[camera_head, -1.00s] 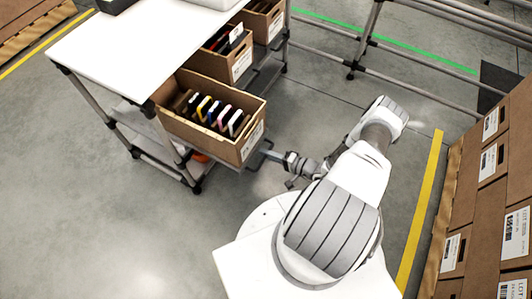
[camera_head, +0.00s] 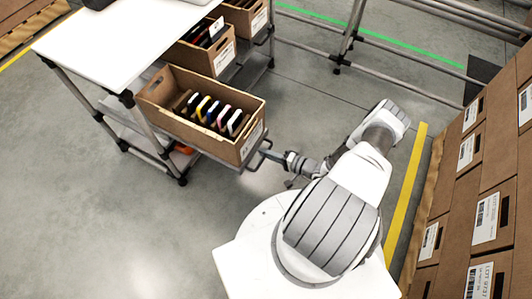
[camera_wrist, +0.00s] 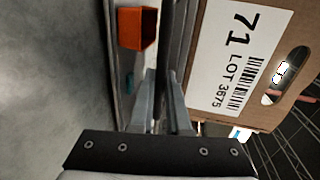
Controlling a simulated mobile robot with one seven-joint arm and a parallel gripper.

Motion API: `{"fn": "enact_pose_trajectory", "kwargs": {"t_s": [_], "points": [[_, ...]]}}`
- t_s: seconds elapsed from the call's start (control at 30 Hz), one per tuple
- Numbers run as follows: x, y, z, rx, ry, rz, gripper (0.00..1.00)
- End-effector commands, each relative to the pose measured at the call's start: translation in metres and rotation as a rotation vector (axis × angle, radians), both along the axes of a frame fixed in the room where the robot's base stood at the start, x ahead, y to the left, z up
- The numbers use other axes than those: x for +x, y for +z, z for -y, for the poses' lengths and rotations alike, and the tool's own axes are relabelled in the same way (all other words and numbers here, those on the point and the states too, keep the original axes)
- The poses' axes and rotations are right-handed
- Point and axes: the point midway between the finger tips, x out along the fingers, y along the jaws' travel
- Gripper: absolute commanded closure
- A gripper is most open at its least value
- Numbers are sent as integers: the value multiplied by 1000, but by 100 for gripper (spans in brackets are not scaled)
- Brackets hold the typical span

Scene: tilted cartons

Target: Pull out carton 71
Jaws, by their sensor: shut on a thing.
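Carton 71 (camera_head: 195,134) is a brown open-topped box holding several thin coloured items. It sits on a pull-out grey tray that sticks out from the lower level of the rack. Its front face, printed 71 and LOT 3675 beside a hand hole, fills the right of the wrist view (camera_wrist: 228,70). My gripper (camera_head: 264,155) is at the tray's front handle, just beyond the carton's labelled face. In the wrist view my two fingers (camera_wrist: 162,88) are shut on a dark bar, beside the carton and apart from its cardboard. The exact contact is partly hidden.
The white-topped rack (camera_head: 100,50) stands at upper left, with two more cartons (camera_head: 202,55) behind carton 71. An orange bin (camera_wrist: 138,28) is below. Stacked cartons (camera_head: 470,190) stand at the right past a yellow floor line. Grey rails cross the top right; the left floor is clear.

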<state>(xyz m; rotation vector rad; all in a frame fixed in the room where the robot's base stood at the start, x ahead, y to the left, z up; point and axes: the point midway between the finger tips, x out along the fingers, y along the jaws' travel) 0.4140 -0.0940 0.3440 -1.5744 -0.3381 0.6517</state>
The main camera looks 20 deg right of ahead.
Motion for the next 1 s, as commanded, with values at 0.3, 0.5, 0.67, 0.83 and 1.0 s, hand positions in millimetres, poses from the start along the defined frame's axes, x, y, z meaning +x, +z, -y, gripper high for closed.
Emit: {"fn": "enact_pose_trajectory", "kwargs": {"t_s": [0.3,0.5,0.67,0.83,1.0], "points": [[0,0,1,0,-2,1,100],[1,0,1,0,-2,1,100],[0,0,1,0,-2,1,58],[0,0,0,0,-1,0,55],[0,0,0,0,0,0,55]]}}
